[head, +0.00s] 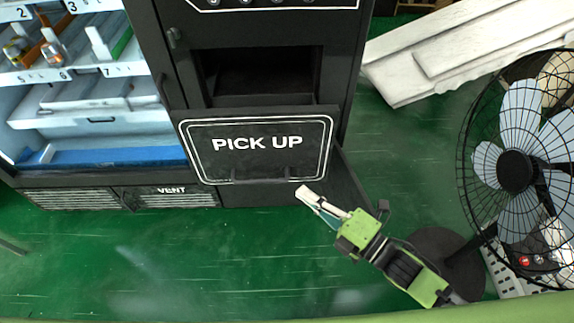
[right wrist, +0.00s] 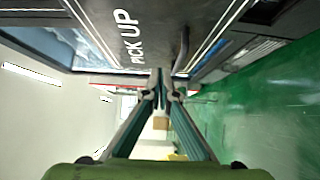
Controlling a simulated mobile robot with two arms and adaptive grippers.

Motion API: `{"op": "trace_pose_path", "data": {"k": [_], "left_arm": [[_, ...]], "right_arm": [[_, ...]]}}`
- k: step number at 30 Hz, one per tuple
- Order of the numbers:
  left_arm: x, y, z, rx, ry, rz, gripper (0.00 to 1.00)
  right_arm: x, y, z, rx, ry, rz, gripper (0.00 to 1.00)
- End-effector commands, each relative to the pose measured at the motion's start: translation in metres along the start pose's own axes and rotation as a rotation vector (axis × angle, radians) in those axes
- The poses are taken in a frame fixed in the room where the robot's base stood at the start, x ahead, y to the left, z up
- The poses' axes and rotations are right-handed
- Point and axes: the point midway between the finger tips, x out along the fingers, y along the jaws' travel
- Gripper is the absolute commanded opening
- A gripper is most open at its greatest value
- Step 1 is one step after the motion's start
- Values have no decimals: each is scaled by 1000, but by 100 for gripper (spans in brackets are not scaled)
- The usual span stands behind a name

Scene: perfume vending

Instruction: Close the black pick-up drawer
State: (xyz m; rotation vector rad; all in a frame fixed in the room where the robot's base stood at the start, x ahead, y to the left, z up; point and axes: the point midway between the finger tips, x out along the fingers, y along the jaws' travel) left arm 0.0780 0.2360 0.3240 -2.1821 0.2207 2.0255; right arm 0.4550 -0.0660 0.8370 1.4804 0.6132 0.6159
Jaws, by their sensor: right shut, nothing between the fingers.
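The black pick-up drawer (head: 257,133) is in the lower part of the vending machine in the head view. Its front carries white "PICK UP" letters and a white outline. It stands out from the machine, with a dark opening (head: 262,75) above and behind it. A dark handle (head: 262,177) runs along its lower edge. My right gripper (head: 304,193) is shut and empty at the lower right of the drawer front; I cannot tell whether it touches. In the right wrist view the shut fingertips (right wrist: 161,80) point toward the front (right wrist: 125,22) and handle (right wrist: 182,50). My left gripper is not in view.
A standing fan (head: 515,170) with a round black base (head: 445,262) is on the right, near my right arm. White boards (head: 450,50) lie behind it. Lit product shelves (head: 85,75) are left of the drawer. Green floor (head: 150,260) is clear in front.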

Motion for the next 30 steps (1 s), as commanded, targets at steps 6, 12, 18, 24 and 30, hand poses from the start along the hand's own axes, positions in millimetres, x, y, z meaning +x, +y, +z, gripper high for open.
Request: {"op": "trace_pose_path", "data": {"k": [6,12,18,24,30], "left_arm": [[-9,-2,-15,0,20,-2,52],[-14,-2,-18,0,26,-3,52],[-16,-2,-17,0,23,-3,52],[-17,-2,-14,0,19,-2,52],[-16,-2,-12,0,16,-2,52]], "right_arm": [[45,3,0,2,0,3,0],[74,2,12,-1,-1,0,0],[88,0,25,1,-1,-1,0],[91,0,28,3,0,-1,0],[91,0,28,3,0,-1,0]]}}
